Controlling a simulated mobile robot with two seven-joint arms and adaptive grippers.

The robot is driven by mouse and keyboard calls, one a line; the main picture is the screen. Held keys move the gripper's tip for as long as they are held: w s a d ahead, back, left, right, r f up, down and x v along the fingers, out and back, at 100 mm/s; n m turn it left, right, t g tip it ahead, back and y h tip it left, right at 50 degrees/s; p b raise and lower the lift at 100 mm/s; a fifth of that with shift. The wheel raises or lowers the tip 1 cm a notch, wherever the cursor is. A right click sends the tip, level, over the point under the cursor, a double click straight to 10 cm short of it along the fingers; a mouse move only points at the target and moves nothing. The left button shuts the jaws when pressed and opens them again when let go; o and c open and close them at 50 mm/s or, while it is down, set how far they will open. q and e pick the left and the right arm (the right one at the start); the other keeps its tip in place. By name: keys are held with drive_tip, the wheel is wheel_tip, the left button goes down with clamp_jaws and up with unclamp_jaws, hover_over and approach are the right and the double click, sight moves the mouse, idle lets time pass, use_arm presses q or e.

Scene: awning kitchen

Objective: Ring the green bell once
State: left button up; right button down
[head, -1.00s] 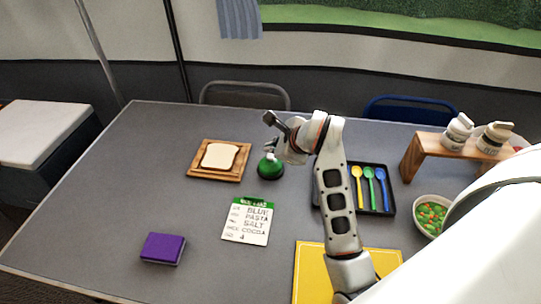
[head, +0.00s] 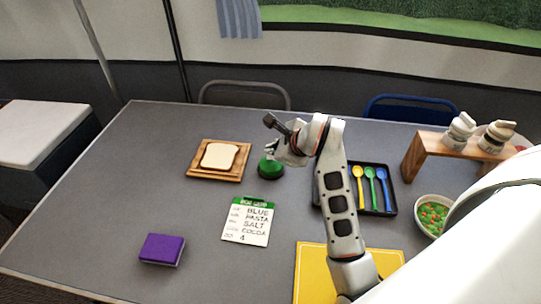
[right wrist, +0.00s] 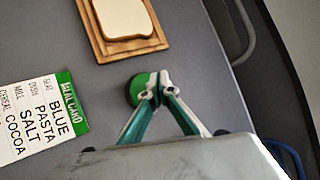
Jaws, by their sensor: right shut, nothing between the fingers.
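The green bell (head: 270,168) stands on the grey table, between the bread board and the black tray. In the right wrist view the bell (right wrist: 137,88) shows as a green dome, partly covered by the fingertips. My right gripper (head: 272,150) is right over the bell with its fingers pointing down. In the right wrist view the right gripper (right wrist: 157,90) has its fingertips together with nothing between them. I cannot tell whether the tips touch the bell. My left gripper is not in view.
A slice of bread on a wooden board (head: 196,172) lies left of the bell. A card (head: 248,220), a purple block (head: 162,249) and a yellow mat (head: 312,275) lie nearer. A black spoon tray (head: 389,205) and bowl (head: 434,213) are on the right.

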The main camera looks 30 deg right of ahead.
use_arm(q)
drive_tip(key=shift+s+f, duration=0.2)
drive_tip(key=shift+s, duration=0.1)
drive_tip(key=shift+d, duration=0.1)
use_arm(e)
drive_tip(key=shift+f, duration=0.1)
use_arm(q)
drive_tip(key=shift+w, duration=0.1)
use_arm(e)
drive_tip(key=shift+f, duration=0.1)
